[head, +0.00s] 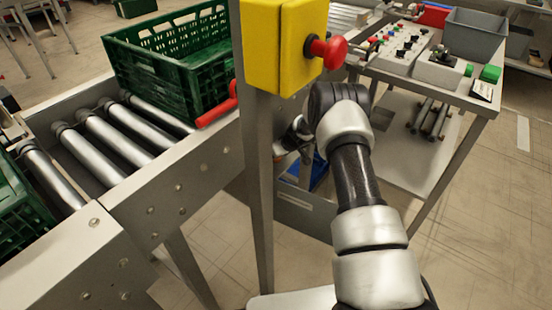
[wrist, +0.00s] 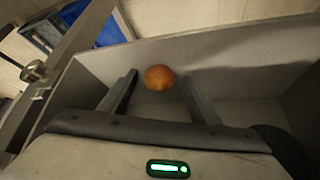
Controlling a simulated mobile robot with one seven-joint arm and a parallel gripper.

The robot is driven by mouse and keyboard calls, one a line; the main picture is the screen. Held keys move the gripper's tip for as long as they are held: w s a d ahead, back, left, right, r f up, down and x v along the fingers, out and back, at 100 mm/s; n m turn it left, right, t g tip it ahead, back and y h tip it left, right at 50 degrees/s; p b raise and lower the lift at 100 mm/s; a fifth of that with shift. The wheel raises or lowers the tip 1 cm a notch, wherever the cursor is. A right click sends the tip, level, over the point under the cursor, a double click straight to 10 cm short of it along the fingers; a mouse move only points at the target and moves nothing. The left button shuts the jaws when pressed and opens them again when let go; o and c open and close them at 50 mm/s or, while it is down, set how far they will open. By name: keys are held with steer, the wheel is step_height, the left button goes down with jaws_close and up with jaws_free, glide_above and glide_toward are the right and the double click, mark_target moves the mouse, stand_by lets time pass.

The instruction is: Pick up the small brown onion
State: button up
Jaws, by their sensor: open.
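The small brown onion (wrist: 159,77) shows in the wrist view as a round orange-brown thing inside a grey bin or trough (wrist: 210,55). My gripper (wrist: 160,82) is open, its two dark fingers spread to the left and right of the onion. The onion appears between or just beyond the fingertips; I cannot tell the exact depth, and no contact shows. In the head view the onion is not visible, and my gripper is mostly hidden behind the post and my arm.
In the head view, a grey post with a yellow emergency-stop box (head: 277,45) stands close to my arm. A roller conveyor (head: 110,137) with a green crate (head: 165,85) lies left. A table (head: 445,85) with a control panel (head: 395,42) and grey bin (head: 478,38) stands right.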

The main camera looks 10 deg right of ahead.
steer(key=shift+w+f, duration=0.1)
steer(key=shift+f, duration=0.1)
steer(key=c, duration=1.1)
steer(key=shift+r, duration=0.1)
